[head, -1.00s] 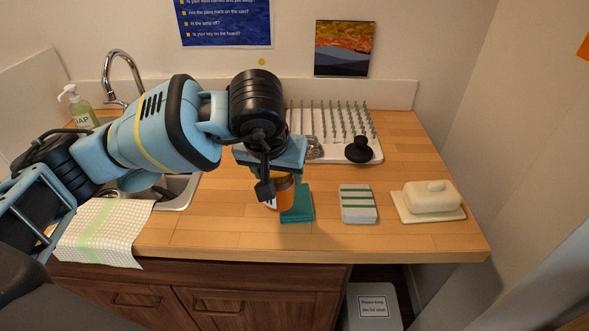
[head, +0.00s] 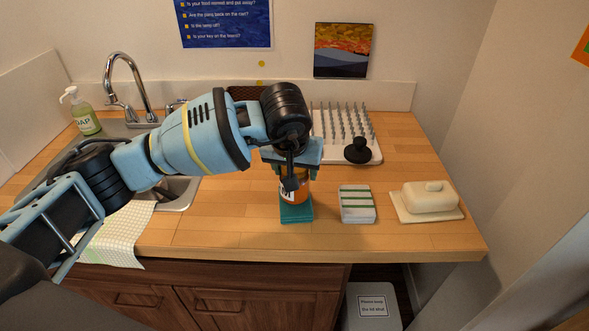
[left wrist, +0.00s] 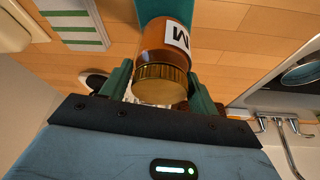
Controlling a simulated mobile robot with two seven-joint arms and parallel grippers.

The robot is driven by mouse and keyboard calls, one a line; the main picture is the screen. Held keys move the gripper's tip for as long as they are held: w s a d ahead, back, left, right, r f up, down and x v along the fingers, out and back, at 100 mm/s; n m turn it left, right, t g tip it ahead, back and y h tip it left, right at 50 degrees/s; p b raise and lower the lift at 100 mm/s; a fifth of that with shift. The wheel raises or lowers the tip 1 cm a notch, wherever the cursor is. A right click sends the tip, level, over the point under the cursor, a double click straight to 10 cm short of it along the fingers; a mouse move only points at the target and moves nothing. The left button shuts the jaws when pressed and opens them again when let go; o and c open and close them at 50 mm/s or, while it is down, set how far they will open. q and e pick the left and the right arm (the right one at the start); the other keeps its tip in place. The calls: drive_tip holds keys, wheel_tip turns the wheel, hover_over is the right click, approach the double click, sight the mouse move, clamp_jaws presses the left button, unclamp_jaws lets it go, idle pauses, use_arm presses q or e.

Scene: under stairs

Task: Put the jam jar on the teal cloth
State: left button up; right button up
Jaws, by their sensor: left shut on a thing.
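The jam jar (head: 291,195) is orange with a white label. In the left wrist view the jar (left wrist: 165,48) shows its gold lid between the fingers. My left gripper (head: 290,178) is shut on the jar from above. The teal cloth (head: 296,214) lies folded on the counter, and the jar is upright over it. I cannot tell whether the jar's base touches the cloth. In the left wrist view the cloth (left wrist: 165,8) shows behind the jar. My right gripper is not in view.
A white cloth with green stripes (head: 357,204) lies to the right of the teal cloth. A butter dish (head: 432,198) stands further right. A drying rack (head: 340,130) with a black knobbed object (head: 358,150) is behind. A sink with a tap (head: 130,88) is at left.

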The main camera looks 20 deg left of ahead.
use_arm(q)
drive_tip(key=shift+f, duration=0.1)
drive_tip(key=shift+f, duration=0.2)
drive_tip(key=o, duration=1.5)
drive_tip(key=shift+r, duration=0.2)
drive_tip(key=v, duration=1.2)
drive_tip(key=shift+s+f, duration=0.1)
drive_tip(key=shift+f, duration=0.05)
